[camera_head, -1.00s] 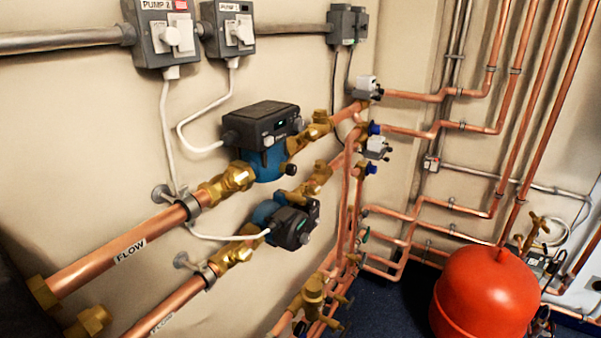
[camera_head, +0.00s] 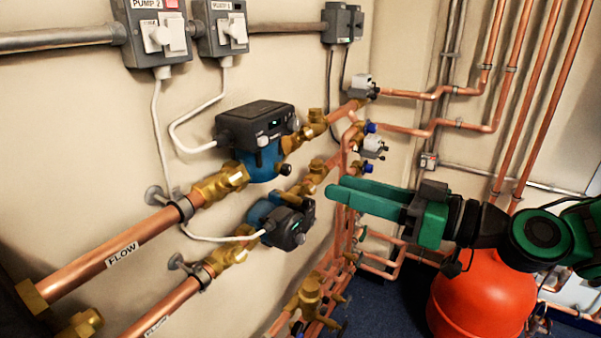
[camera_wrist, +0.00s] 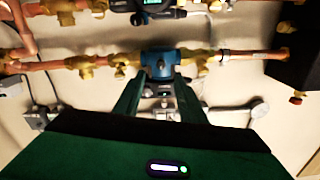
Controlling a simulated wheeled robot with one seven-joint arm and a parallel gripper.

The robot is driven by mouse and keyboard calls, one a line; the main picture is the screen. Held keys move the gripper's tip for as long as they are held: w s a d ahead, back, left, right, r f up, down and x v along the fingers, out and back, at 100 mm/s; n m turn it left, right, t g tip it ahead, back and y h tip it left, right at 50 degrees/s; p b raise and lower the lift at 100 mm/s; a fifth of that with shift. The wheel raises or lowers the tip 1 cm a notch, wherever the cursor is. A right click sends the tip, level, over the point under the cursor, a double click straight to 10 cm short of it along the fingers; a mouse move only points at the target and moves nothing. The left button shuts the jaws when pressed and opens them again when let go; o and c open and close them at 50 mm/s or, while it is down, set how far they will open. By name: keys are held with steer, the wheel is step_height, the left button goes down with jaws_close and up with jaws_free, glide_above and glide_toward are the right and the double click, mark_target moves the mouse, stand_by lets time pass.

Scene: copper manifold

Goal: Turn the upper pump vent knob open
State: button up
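The upper pump (camera_head: 258,158) has a blue body and dark head on the upper copper pipe. A small black knob (camera_head: 286,170) sticks out low on its right side. A grey knob (camera_head: 262,140) is on its front. My gripper (camera_head: 334,187) is to the right of the pump, its green fingers pointing left, apart from both knobs. In the wrist view, which looks upside down, the open fingers (camera_wrist: 157,85) stand apart with nothing held. A blue pump body (camera_wrist: 160,62) shows beyond their tips.
The lower pump (camera_head: 284,222) sits below, near my fingertips in the picture. Brass valves (camera_head: 310,295) and copper pipes crowd the lower middle. A red tank (camera_head: 480,300) stands at right behind my arm. Switch boxes (camera_head: 150,35) are on the wall above.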

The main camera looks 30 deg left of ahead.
mark_target(290, 171)
steer(key=a, duration=0.7)
steer(key=w+a, duration=0.1)
steer(key=a, duration=0.2)
steer(key=shift+a, duration=0.35)
steer(key=shift+c, duration=0.6)
steer(key=shift+r, duration=0.1)
jaws_close()
